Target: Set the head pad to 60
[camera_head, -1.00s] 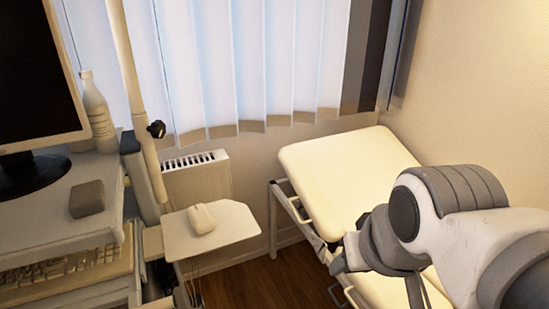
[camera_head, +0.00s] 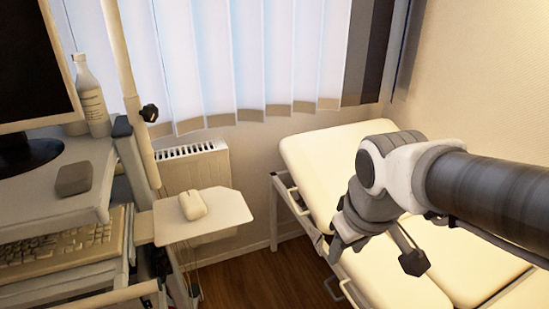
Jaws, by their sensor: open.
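The head pad (camera_head: 319,158) is the cream upper section of the padded couch, tilted up towards the window. Its right part is hidden behind my arm. The flat cream couch section (camera_head: 397,285) lies nearer, below it. A pale handle (camera_head: 296,203) shows on the couch's left side beside the head pad. My gripper (camera_head: 376,252) points down over the couch, at the near end of the head pad, with its jaws apart and empty. I cannot tell whether it touches the pad. No angle scale is readable.
A small tray (camera_head: 225,222) with a mouse (camera_head: 192,205) stands left of the couch. A desk with a monitor (camera_head: 30,65), keyboard (camera_head: 65,247) and bottle (camera_head: 91,100) is at the left. A radiator (camera_head: 190,170) and blinds are behind. Brown floor (camera_head: 262,277) is clear between tray and couch.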

